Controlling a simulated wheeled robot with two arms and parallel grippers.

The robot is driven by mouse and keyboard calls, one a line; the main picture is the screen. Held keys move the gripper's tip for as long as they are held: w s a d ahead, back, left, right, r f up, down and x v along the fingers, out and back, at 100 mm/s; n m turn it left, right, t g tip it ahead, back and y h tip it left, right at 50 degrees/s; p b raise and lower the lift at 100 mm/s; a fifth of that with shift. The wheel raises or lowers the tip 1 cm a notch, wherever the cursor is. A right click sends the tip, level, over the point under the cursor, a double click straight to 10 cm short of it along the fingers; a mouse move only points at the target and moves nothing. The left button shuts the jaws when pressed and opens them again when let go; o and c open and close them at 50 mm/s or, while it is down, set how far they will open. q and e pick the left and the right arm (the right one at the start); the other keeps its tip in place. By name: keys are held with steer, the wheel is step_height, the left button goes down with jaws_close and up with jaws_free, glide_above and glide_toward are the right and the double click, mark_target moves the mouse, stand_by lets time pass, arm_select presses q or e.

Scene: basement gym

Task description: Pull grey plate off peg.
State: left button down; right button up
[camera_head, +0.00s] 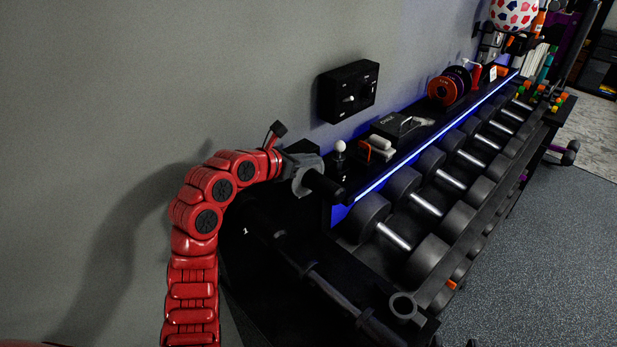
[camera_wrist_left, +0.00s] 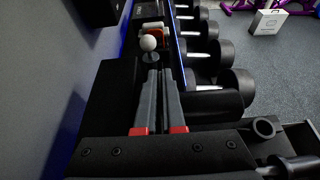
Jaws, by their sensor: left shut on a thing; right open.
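The grey plate (camera_head: 301,184) shows in the head view as a small grey shape at the left end of the dumbbell rack. A short black peg (camera_head: 322,185) sticks out beside it; the plate appears to be around the peg, but overlap hides exactly how they meet. My left gripper (camera_head: 292,162), on the red arm from the left, is shut on the plate. In the left wrist view my gripper's long grey fingers (camera_wrist_left: 160,78) lie close together, with a black cylinder (camera_wrist_left: 212,106) just to their right. My right gripper is not in view.
The black rack (camera_head: 280,290) has rows of dumbbells (camera_head: 400,236) running away to the right. A white ball on a stand (camera_head: 340,147) is close beyond my gripper. A black wall box (camera_head: 347,90) hangs above. Open floor (camera_head: 550,250) lies at right.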

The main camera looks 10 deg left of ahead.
mark_target(336, 185)
stand_by(0.4)
arm_select(q)
steer(key=shift+b, duration=0.35)
steer(key=s+d+p, duration=0.1)
steer(key=d, duration=0.1)
steer(key=s+d+p, duration=0.1)
steer(key=s+d, duration=0.1)
steer(key=s+d+p, duration=0.1)
steer(key=d, duration=0.2)
steer(key=shift+s+r, duration=0.25)
steer(key=shift+s, duration=0.1)
steer(key=s+d, duration=0.5)
steer(key=d, duration=0.3)
steer(key=shift+b, duration=0.45)
steer(key=shift+s+f, duration=0.1)
steer(key=shift+f, duration=0.05)
